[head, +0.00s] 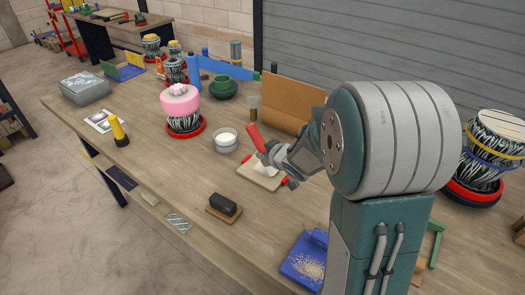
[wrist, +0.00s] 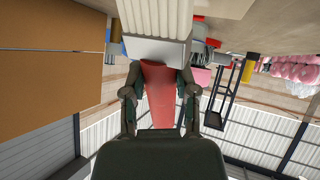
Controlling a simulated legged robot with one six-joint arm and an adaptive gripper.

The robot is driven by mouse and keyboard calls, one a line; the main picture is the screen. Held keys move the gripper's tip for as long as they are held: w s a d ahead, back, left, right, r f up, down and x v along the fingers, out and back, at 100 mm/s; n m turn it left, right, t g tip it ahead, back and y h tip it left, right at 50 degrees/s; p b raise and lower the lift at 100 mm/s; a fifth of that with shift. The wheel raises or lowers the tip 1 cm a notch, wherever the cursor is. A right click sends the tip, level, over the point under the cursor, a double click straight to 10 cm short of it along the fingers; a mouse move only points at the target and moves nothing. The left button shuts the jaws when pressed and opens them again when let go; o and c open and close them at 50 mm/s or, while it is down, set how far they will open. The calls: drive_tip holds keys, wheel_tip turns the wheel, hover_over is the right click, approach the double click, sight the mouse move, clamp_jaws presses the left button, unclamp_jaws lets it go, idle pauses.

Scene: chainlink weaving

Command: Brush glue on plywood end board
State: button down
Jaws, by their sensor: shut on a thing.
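My gripper (head: 270,157) is shut on a brush with a red handle (head: 254,136). The wrist view shows the gripper fingers (wrist: 160,98) on both sides of the red handle (wrist: 160,75), with the pale ferrule and bristles (wrist: 155,30) beyond. In the head view the handle points up and left. The small plywood board (head: 250,174) lies on the bench just below my gripper. A white patch shows above it; I cannot tell bristles from glue, or whether the brush touches. A pot of white glue (head: 226,138) stands left of the board.
A dark-topped block brush (head: 223,206) lies in front of the board. A blue dustpan (head: 303,262) with shavings is at the front. A brown panel (head: 290,103) stands behind. A pink-topped drum (head: 181,105) stands left.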

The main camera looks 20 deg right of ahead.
drive_tip(key=shift+s+d+f, duration=0.1)
drive_tip(key=shift+s+d, duration=0.25)
drive_tip(key=shift+s, duration=0.15)
drive_tip(key=shift+w, duration=0.1)
drive_tip(key=shift+w+a, duration=0.95)
drive_tip(key=shift+w, duration=0.4)
drive_tip(key=shift+w+a, duration=0.9)
drive_tip(key=shift+w, duration=0.5)
drive_tip(key=shift+w+a, duration=0.95)
drive_tip(key=shift+w, duration=0.4)
drive_tip(key=shift+s+d, duration=0.1)
drive_tip(key=shift+s, duration=0.05)
drive_tip(key=shift+s+d, duration=0.25)
drive_tip(key=shift+s, duration=0.15)
drive_tip(key=shift+s+d+f, duration=0.1)
drive_tip(key=shift+s+d, duration=0.35)
drive_tip(key=shift+s, duration=0.25)
drive_tip(key=shift+s+d+f, duration=0.1)
drive_tip(key=shift+s+d, duration=0.35)
drive_tip(key=shift+s, duration=0.2)
drive_tip(key=shift+s+d+r, duration=0.15)
drive_tip(key=shift+s+d, duration=0.3)
drive_tip(key=shift+s, duration=0.15)
drive_tip(key=shift+s+d+r, duration=0.1)
drive_tip(key=shift+s+d, duration=0.3)
drive_tip(key=shift+s, duration=0.2)
